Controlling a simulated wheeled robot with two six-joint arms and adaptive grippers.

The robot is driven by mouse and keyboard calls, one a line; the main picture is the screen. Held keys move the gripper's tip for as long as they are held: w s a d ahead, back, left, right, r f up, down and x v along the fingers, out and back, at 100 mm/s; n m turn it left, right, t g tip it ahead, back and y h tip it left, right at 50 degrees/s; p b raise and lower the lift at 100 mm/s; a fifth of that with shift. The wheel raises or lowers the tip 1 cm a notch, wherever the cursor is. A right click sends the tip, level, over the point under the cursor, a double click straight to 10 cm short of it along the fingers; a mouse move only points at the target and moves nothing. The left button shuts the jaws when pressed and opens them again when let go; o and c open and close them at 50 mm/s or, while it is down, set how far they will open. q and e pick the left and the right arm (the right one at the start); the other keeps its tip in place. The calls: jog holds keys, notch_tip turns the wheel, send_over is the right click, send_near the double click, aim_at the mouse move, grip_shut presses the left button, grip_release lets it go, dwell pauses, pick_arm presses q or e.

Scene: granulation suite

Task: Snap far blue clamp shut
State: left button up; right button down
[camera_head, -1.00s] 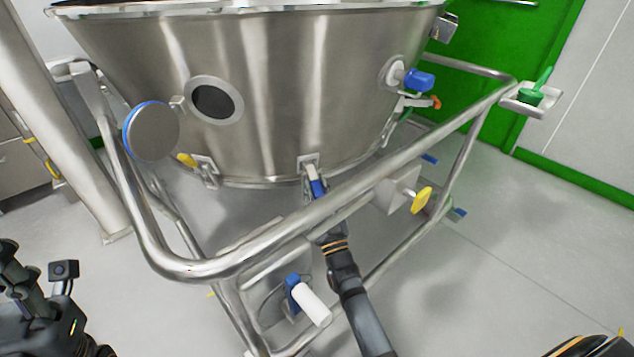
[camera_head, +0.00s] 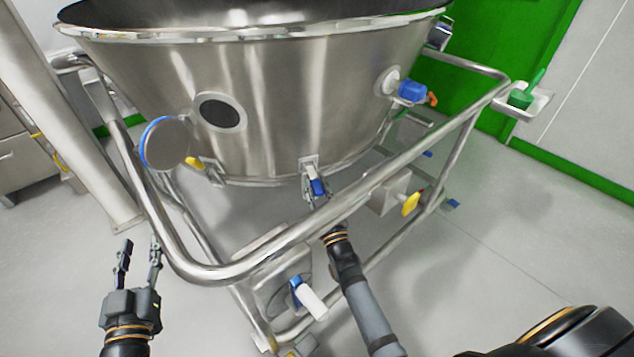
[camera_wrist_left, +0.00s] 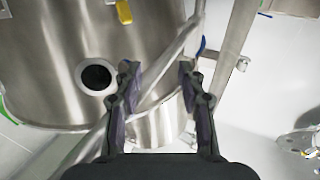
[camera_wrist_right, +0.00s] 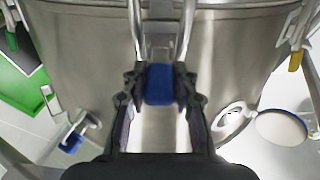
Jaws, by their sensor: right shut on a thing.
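The clamp with the blue handle (camera_head: 317,186) sits on the lower rim of the steel bowl (camera_head: 290,110), at the front middle. Its handle hangs down from a metal bracket. My right gripper (camera_head: 315,199) reaches it from below and is shut on the handle. In the right wrist view the blue handle (camera_wrist_right: 160,85) lies between the two fingers, with metal arms of the clamp above it. I cannot tell whether the clamp is latched. My left gripper (camera_head: 139,250) is open and empty, left of the frame rail, away from the clamp.
A tubular steel rail (camera_head: 300,238) runs around the bowl, and my right arm passes below it. A yellow-handled clamp (camera_head: 196,162) and a round blue-edged disc (camera_head: 168,143) are at the left. A blue-capped port (camera_head: 411,90) is at the right.

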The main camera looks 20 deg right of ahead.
pick_arm(q)
jog(key=s+f+g+p, duration=0.1)
jog(key=s+f+g, duration=0.1)
jog(key=f+g, duration=0.3)
jog(key=s+f+g+p, duration=0.1)
jog(key=s+f+g, duration=0.15)
jog(key=f, duration=0.55)
pick_arm(e)
jog(key=shift+r+g, duration=0.3)
jog(key=shift+r, duration=0.35)
jog(key=shift+p, duration=0.9)
jog(key=shift+g+p, duration=0.4)
jog(key=shift+p, duration=0.15)
pick_arm(q)
jog(key=s+f+g, duration=0.7)
jog(key=s+f, duration=0.2)
jog(key=s, duration=0.4)
jog(key=shift+d+f, duration=0.35)
jog(key=shift+d, duration=0.1)
jog(key=shift+g, duration=0.25)
pick_arm(e)
jog(key=c, duration=1)
grip_release()
jog(key=shift+f, duration=0.15)
jog(key=shift+c, duration=0.2)
jog(key=shift+f, duration=0.1)
